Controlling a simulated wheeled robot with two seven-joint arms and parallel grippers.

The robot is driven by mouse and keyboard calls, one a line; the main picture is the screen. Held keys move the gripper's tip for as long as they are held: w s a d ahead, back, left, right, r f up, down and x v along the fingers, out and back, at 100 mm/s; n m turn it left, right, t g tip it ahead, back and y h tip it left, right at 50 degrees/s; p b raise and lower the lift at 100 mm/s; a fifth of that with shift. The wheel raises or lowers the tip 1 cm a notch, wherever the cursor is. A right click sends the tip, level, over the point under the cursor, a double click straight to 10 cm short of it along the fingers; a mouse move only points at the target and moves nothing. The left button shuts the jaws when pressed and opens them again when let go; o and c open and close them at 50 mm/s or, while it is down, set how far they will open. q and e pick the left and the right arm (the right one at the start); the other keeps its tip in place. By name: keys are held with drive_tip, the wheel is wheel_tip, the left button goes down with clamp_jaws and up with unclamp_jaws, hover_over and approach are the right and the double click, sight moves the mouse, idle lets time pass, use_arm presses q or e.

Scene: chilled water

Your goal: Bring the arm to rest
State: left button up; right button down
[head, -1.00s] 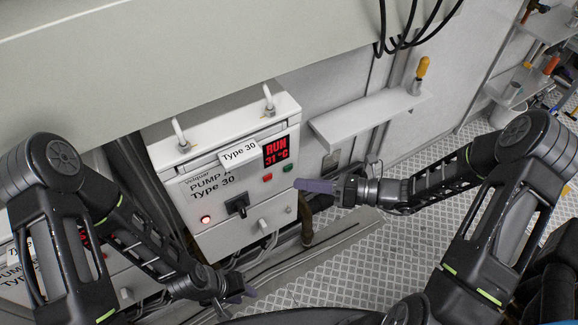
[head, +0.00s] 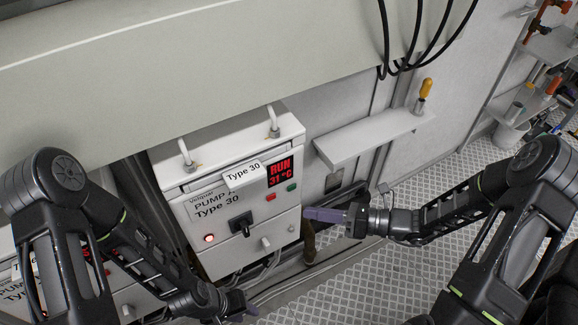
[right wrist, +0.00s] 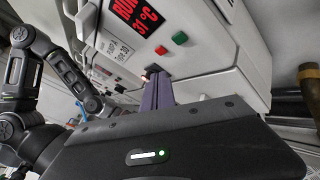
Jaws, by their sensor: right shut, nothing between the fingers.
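My right gripper (head: 325,215) is shut and empty, its purple fingers pointing left, a little to the right of the pump box (head: 240,190) in the head view. Its shut fingers also show in the right wrist view (right wrist: 158,93). My left gripper (head: 246,308) is low in front of the box; its fingers are small and I cannot tell whether they are open. The box display (head: 281,172) reads RUN 31 °C in red. A red button (head: 271,197) and a green button (head: 291,187) sit below it, with a black rotary switch (head: 241,224) and a lit red lamp (head: 209,238).
A white wall shelf (head: 370,135) with a yellow-handled tool (head: 426,88) is right of the box. A brown pipe (head: 308,240) stands beside the box. A second pump box (head: 115,275) is partly hidden at lower left. Checkered floor (head: 350,290) is free at the lower middle.

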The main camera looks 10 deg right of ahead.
drive_tip(key=s+d+f+n+g+h, duration=0.1)
drive_tip(key=s+f+n+g+h, duration=0.3)
drive_tip(key=s+f+n, duration=0.4)
drive_tip(key=s+d+f+n+g+h, duration=0.1)
drive_tip(key=s+f+n+g+h, duration=0.2)
drive_tip(key=s+f+n+h, duration=0.5)
drive_tip(key=a+f+n+t+y, duration=0.1)
drive_tip(key=a+f+n, duration=0.2)
drive_tip(key=a+n, duration=0.5)
drive_tip(key=n, duration=0.4)
